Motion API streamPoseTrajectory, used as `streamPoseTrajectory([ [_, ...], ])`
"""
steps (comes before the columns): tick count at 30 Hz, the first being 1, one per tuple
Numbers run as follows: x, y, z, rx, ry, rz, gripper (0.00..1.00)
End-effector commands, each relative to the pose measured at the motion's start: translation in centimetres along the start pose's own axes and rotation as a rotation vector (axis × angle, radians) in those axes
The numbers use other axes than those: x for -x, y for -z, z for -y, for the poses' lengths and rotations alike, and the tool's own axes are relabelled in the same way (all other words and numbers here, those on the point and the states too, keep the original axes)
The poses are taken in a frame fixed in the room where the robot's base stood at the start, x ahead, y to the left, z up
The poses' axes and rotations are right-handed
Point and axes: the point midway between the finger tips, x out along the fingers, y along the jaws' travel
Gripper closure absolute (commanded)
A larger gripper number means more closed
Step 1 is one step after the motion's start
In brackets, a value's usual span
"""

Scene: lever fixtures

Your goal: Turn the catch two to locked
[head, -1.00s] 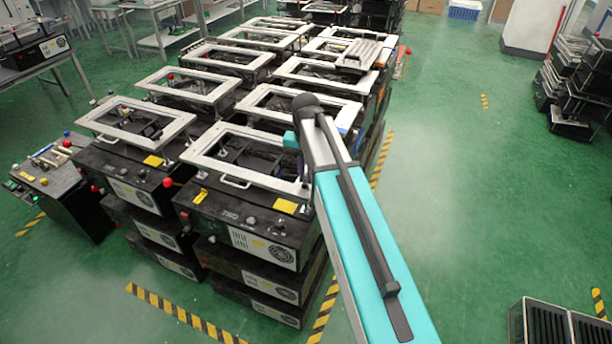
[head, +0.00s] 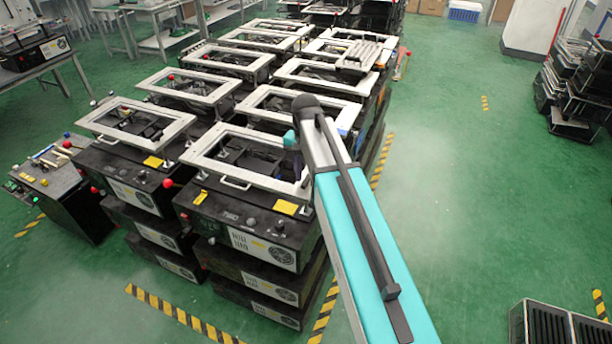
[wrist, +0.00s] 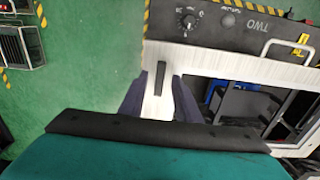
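In the wrist view, a fixture panel (wrist: 222,22) carries the word TWO, upside down. On the white frame (wrist: 228,66) beside it is a slim dark bar (wrist: 160,78), which looks like the catch lever. It points roughly up and down in this picture. My gripper (wrist: 160,82) is open. Its two dark fingers stand either side of the bar, with a gap on each side. I cannot tell how far the fingertips are above the frame. In the head view, the TWO fixture (head: 245,222) is the front right one; my arm hides the bar and fingers.
Similar framed fixtures (head: 135,121) stand close behind and to the left. A small control desk (head: 48,181) stands at the far left. Green floor (head: 460,200) to the right is open.

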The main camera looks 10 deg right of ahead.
Motion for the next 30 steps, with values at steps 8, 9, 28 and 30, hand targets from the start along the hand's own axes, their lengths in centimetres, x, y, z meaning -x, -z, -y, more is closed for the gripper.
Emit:
streamPoseTrajectory([
  [8, 0.0, 0.0, 0.0, 0.001, -0.001, 0.001, 0.7],
  [9, 0.0, 0.0, 0.0, 0.001, -0.001, 0.001, 0.7],
  [28, 5.4, 0.0, 0.0, 0.001, -0.001, 0.001, 0.7],
  [30, 6.2, 0.0, 0.0, 0.001, -0.001, 0.001, 0.7],
])
